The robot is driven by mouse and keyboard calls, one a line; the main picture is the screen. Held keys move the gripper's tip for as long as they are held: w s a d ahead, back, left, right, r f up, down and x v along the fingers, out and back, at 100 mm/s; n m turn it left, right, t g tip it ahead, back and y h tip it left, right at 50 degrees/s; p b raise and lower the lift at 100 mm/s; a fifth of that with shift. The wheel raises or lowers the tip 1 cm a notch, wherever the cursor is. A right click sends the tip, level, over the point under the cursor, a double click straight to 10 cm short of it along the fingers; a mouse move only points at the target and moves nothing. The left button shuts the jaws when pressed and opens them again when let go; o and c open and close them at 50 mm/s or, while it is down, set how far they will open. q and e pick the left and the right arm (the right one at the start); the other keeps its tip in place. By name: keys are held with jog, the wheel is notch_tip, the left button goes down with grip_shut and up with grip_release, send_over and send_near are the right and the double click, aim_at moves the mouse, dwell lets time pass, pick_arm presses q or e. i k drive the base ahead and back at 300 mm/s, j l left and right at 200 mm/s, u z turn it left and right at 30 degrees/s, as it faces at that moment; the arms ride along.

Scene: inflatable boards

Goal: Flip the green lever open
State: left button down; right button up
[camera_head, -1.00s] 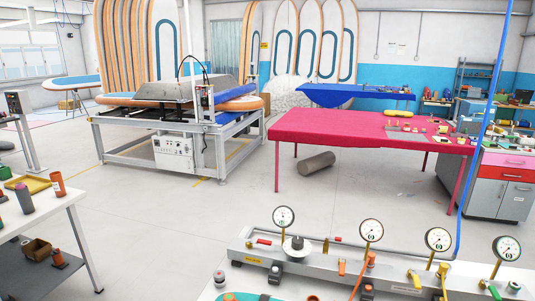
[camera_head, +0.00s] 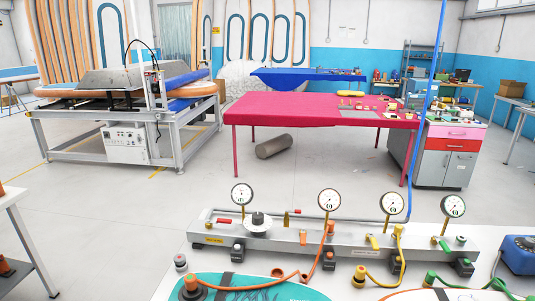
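The green lever (camera_head: 445,247) is small and sits near the right end of a long grey metal manifold (camera_head: 285,239) on the white table in front of me. It is below the rightmost round gauge (camera_head: 453,206). A yellow lever (camera_head: 372,242) and an orange lever (camera_head: 331,228) sit further left on the same manifold. A green hose (camera_head: 480,284) lies in front of the manifold at the right. The lever is too small to tell its exact position. Neither of my grippers is in view.
Several gauges stand along the manifold. Orange and yellow hoses and a teal board (camera_head: 255,287) lie before it. A blue box (camera_head: 519,254) stands at the table's right. A pink table (camera_head: 310,108) and a drawer cabinet (camera_head: 447,155) are behind.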

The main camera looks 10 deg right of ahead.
aim_at(446, 249)
jog(key=z, duration=1)
jog(key=i+z, duration=0.55)
jog(key=i+l, duration=0.05)
jog(key=i, duration=0.05)
